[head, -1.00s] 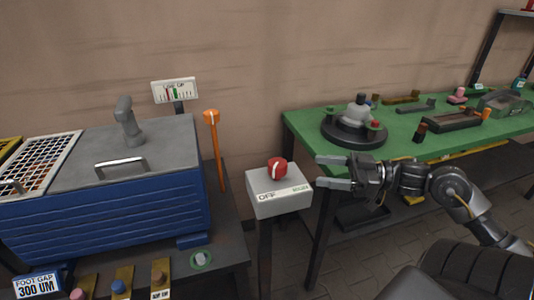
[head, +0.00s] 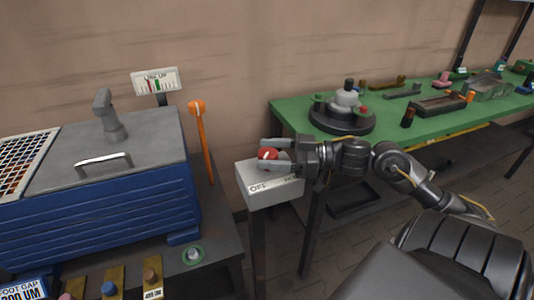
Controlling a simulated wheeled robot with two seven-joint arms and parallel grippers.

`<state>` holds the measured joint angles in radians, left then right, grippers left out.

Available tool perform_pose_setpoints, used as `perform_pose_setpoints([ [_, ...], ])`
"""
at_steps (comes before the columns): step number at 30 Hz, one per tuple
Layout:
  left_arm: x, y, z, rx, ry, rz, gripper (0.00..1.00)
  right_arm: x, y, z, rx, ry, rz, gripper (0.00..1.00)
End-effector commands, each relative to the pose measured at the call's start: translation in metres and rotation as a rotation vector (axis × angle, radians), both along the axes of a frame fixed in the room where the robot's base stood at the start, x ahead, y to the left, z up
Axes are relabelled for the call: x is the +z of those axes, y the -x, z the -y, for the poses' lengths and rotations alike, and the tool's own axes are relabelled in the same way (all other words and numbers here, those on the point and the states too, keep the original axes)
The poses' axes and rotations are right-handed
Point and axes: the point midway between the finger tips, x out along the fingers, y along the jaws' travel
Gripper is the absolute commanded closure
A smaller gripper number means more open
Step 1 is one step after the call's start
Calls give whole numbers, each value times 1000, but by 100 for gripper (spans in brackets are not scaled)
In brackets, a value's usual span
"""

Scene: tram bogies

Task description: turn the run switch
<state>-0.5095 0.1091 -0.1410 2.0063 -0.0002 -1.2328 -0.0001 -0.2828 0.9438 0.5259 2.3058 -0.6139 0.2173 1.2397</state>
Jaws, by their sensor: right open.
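The run switch is a red knob (head: 267,154) with a white mark, on top of a pale grey box (head: 262,188) on a dark post. The box front carries an "OFF" label at its left; the label's right part is hard to read. My right gripper (head: 270,154) is open, its two fingers reaching left over the box on either side of the knob. I cannot tell whether the fingers touch the knob. My left gripper is not in view.
Left of the box stands a blue ribbed machine (head: 95,205) with a grey lid and an orange lever (head: 203,140). A green workbench (head: 435,128) with a round dark fixture (head: 342,118) stands behind my right arm. A gauge sign (head: 156,81) stands at the back.

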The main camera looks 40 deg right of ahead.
Motion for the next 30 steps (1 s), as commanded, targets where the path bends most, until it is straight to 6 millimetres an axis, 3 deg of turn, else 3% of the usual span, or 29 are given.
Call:
perform_pose_setpoints([
  [14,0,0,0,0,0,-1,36,0,-7,-7,0,1,-1,37],
  [24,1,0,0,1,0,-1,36,0,-7,-7,0,1,-1,81],
  [30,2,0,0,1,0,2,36,1,-8,-7,14,0,-1,81],
])
